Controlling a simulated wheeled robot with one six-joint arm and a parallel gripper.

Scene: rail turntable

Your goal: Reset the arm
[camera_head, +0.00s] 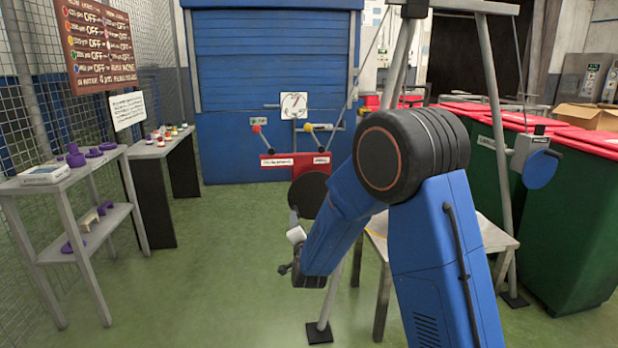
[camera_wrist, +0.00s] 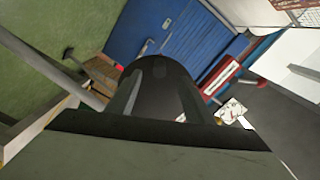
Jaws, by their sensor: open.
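My blue arm (camera_head: 345,215) with black joints reaches down and left in the head view, bent at a large black elbow. Its end, with my gripper (camera_head: 297,258), hangs in free air over the green floor, left of a grey metal leg. In the wrist view my gripper (camera_wrist: 158,95) shows as dark parts in the middle. It is open, and I see nothing held in it. The fingertips are hard to make out against a dark rounded shape.
A red lever panel (camera_head: 295,160) stands before a blue shutter (camera_head: 270,70). Grey shelves (camera_head: 100,165) with small purple items stand left. Green bins (camera_head: 565,210) with red lids and a blue disc (camera_head: 540,169) are right. The left-centre floor is clear.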

